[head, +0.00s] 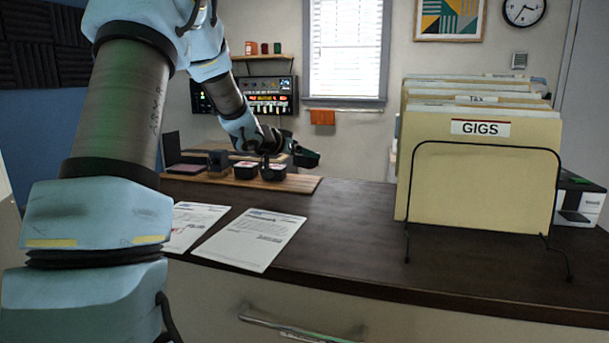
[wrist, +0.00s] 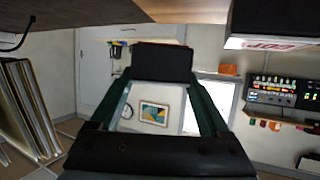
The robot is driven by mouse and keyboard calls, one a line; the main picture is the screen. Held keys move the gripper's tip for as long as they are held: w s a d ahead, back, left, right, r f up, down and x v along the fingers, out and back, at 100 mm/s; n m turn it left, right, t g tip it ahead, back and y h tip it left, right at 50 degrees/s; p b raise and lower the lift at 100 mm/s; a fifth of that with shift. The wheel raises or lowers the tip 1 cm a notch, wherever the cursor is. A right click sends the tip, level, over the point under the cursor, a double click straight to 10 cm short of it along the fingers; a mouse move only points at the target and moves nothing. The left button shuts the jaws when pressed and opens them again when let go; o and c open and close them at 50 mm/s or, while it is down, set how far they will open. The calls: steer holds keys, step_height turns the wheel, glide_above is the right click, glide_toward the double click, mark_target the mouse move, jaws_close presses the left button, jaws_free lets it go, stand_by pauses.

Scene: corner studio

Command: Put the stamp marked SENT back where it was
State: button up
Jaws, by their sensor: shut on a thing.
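My gripper (head: 299,152) is level, pointing right, over the right end of the wooden board. In the wrist view, which is upside down, its dark green fingers (wrist: 164,88) close on a dark block (wrist: 164,62), seemingly a stamp; its label is hidden. The block shows small at the gripper's tip in the head view (head: 308,158), above the board. A black stamp with a pale, red-lettered label that seems to read COPY (wrist: 270,25) is close by in the wrist view. Two dark stamps with pale tops, one left (head: 245,169) and one right (head: 272,172), stand on the wooden board (head: 300,184).
A dark flat pad (head: 186,170) and a small dark block (head: 217,160) sit at the board's left. Two papers (head: 252,239) lie in front. A wire file rack with a GIGS folder (head: 480,180) stands right. The counter (head: 345,215) between is clear.

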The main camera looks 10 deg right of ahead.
mark_target(303, 167)
steer(key=shift+f, duration=2.25)
steer(key=shift+f, duration=0.1)
steer(key=o, duration=1.2)
steer(key=shift+o, duration=0.2)
steer(key=shift+s+a+r, duration=0.1)
steer(key=shift+a+r, duration=0.1)
steer(key=shift+a, duration=0.05)
steer(key=b+v, duration=0.1)
steer(key=v, duration=1)
steer(key=shift+s+a+r, duration=0.15)
steer(key=shift+s+a, duration=0.05)
